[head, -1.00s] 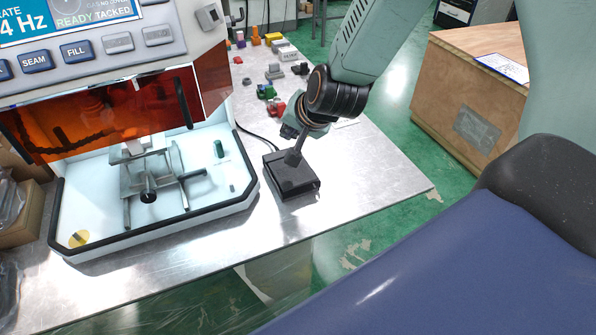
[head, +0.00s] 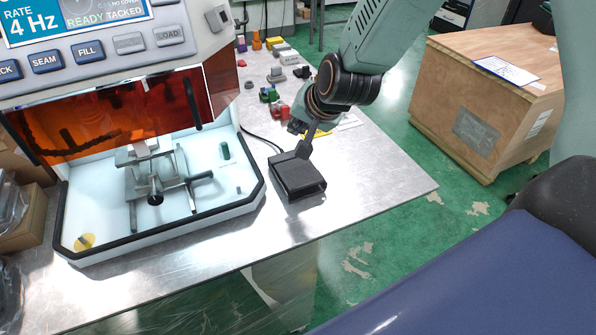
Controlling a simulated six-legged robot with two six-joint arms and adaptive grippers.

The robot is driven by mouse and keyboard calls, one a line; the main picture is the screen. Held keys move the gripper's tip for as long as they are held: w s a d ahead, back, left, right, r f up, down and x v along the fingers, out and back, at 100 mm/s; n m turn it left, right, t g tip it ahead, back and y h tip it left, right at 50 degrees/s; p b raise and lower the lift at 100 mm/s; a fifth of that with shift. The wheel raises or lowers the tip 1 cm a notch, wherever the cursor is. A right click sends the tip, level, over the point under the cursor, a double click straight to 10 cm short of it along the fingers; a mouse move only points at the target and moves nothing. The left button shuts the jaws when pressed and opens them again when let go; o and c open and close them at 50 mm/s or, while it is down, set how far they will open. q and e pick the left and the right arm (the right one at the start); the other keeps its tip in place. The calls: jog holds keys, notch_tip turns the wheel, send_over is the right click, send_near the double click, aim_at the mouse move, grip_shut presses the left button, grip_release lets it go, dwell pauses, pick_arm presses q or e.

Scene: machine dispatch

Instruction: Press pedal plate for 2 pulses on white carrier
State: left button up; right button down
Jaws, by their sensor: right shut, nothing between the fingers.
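The black pedal plate (head: 299,177) lies on the metal bench beside the machine, with a dark cable running back from it. My right gripper (head: 304,150) comes down from the upper right, shut and empty, with its fingertips at the pedal's back edge. I cannot tell whether they touch it. Inside the machine's white chamber, a small white piece (head: 141,149), perhaps the white carrier, sits on a metal fixture (head: 155,185). The machine's screen (head: 75,17) reads "4 Hz" and "READY TACKED". My left gripper is not in view.
An orange transparent shield (head: 110,120) hangs over the chamber. Several small coloured parts (head: 275,95) lie behind the pedal on the bench. The bench (head: 385,185) is bare right of the pedal. A wooden crate (head: 480,110) stands on the green floor.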

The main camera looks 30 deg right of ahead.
jog(key=b, duration=0.7)
send_over(293, 166)
jog(key=s, duration=0.3)
jog(key=f, duration=0.8)
jog(key=shift+d+f, duration=0.15)
jog(key=shift+d, duration=0.05)
jog(key=shift+f+b, duration=0.25)
jog(key=shift+b, duration=0.15)
jog(key=shift+a, duration=0.15)
jog(key=shift+f, duration=0.1)
jog(key=shift+f, duration=0.35)
